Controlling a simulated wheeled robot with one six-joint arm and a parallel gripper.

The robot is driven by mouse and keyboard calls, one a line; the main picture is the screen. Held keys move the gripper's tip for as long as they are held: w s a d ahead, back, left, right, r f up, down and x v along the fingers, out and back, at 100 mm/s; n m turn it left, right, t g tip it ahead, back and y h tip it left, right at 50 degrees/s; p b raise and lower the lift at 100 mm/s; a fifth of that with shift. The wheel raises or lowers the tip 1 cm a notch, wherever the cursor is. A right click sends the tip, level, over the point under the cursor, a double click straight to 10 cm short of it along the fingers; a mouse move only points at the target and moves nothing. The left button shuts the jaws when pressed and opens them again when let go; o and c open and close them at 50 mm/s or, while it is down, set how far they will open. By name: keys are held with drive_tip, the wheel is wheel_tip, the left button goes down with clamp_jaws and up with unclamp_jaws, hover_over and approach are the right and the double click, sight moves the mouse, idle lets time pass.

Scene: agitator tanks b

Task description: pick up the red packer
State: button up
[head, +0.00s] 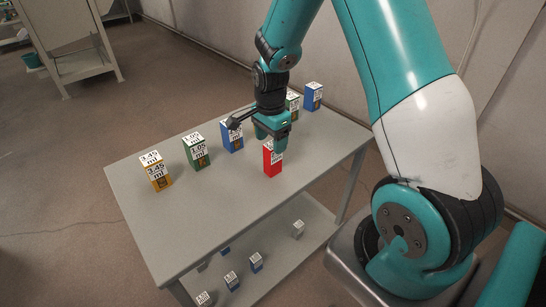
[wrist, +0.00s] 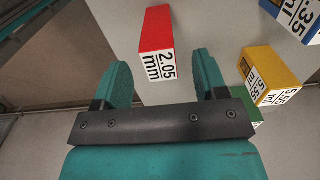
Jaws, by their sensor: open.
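The red packer (head: 271,162) stands upright on the grey table, right of its middle, in the head view. It has a white label on top.
On the table (head: 225,205) stand a yellow box (head: 159,177), a green box (head: 196,155), a blue box (head: 232,139) and another blue box (head: 313,99) at the far end. A yellow box (wrist: 264,70) is right of my gripper. The lower shelf holds several small boxes. The near tabletop is clear.

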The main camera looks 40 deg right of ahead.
sight(273, 159)
drive_tip(key=shift+d+f+p, duration=0.15)
drive_tip(key=shift+f+p, duration=0.25)
drive_tip(key=shift+f, duration=0.95)
drive_tip(key=shift+d+f+p, duration=0.1)
drive_tip(key=shift+f+p, duration=0.25)
drive_tip(key=shift+f, duration=1)
drive_tip(key=c, duration=1.1)
drive_tip(key=shift+r, duration=0.1)
